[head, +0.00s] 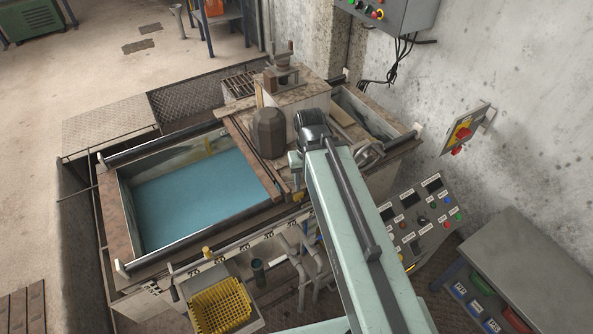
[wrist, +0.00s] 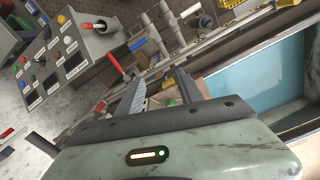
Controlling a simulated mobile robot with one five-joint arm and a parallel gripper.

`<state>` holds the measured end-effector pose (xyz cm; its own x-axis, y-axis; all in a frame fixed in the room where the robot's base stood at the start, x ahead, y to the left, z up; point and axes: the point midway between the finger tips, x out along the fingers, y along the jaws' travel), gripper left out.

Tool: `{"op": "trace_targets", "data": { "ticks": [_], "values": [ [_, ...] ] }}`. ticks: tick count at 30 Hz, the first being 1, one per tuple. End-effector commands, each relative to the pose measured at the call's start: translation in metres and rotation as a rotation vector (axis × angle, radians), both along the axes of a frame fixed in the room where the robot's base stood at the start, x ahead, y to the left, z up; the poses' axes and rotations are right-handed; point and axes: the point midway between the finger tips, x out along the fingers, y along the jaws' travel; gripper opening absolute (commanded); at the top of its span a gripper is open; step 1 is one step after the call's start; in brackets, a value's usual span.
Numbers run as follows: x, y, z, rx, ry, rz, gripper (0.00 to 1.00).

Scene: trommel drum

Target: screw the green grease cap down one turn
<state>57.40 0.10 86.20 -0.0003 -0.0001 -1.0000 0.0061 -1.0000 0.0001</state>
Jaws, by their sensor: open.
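My gripper (wrist: 162,82) shows in the wrist view with its two dark fingers apart and nothing held between them. A small yellow-green piece (wrist: 170,102) shows in the gap between the fingers, beyond them and close to the machine's edge. It may be the green grease cap, but it is too small and partly hidden to be sure. I cannot tell how far it is from the fingers. In the head view my own arm covers the area around the gripper, and I cannot make out the cap or the fingertips there.
A tank of blue liquid (head: 200,195) lies left of my arm, beside a dark rounded housing (head: 268,133). A yellow basket (head: 220,305) stands at the front. A sloped control panel (head: 422,215) and grey cabinet (head: 530,270) are at right. Pipes (wrist: 172,22) run along the machine's side.

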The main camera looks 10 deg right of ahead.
Motion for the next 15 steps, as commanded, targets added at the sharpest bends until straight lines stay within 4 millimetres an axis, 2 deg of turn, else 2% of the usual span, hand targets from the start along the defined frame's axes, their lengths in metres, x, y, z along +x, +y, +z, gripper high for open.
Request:
{"op": "trace_targets", "data": {
  "ticks": [2,9,12,15],
  "values": [
    [0.014,0.000,-0.006,0.000,0.000,0.061,0.52],
    [0.114,0.002,-0.040,0.000,0.000,0.646,0.52],
    [0.137,0.002,-0.046,0.000,0.000,0.821,0.52],
    [0.144,0.001,-0.046,0.000,0.000,0.897,0.52]
  ]
}}
